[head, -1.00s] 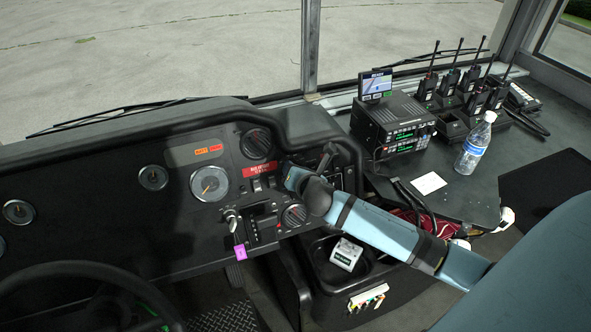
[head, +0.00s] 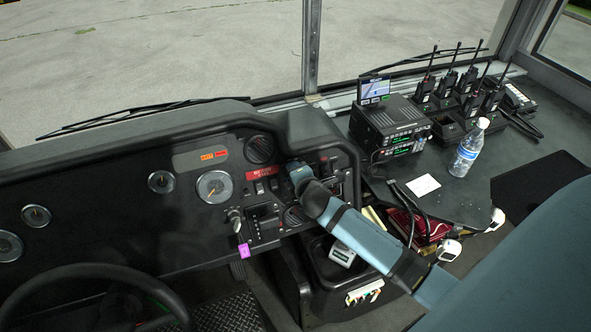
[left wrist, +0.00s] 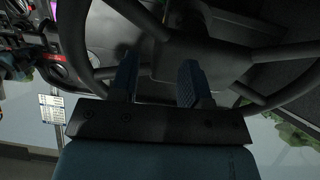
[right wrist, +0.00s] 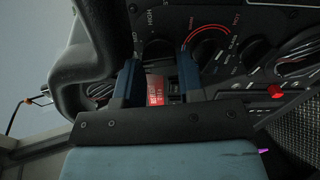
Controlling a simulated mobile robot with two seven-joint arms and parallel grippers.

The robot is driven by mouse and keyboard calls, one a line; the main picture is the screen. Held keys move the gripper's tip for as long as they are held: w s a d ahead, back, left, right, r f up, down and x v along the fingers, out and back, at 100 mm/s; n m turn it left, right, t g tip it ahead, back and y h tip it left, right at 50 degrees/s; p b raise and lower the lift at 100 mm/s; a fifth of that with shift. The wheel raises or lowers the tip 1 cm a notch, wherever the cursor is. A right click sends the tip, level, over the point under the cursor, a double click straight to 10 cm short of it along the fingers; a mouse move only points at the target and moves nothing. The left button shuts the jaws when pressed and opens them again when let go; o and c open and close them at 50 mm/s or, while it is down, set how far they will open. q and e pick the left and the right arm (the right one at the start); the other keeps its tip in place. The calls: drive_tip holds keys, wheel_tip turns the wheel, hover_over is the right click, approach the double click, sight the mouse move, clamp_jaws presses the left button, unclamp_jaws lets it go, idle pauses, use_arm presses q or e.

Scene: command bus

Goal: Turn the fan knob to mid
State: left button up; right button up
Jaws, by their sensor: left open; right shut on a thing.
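The fan knob (right wrist: 157,49) is a dark round knob on the black dash panel, with HIGH and OFF lettering beside it in the right wrist view. My right gripper (right wrist: 157,62) has one finger on each side of it and is shut on it. In the head view my right gripper (head: 297,172) is at the panel and hides this knob. My left gripper (left wrist: 158,70) is open and empty, near the steering wheel (left wrist: 235,50); it is outside the head view.
A second knob with a red arc (right wrist: 212,48) sits close beside the right finger. A red label (head: 262,173) and switches are near the gripper. Radios (head: 390,125), a water bottle (head: 467,150) and a white card (head: 423,187) are on the right shelf.

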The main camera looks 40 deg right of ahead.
drive_tip(key=m+p, duration=0.1)
drive_tip(key=m, duration=0.2)
drive_tip(key=shift+r+m, duration=0.1)
drive_tip(key=shift+m, duration=0.3)
drive_tip(key=shift+m+p, duration=0.8)
drive_tip(key=shift+m, duration=1)
drive_tip(key=o, duration=0.9)
drive_tip(key=shift+c, duration=0.2)
drive_tip(key=shift+o, duration=0.4)
drive_tip(key=shift+r, duration=0.1)
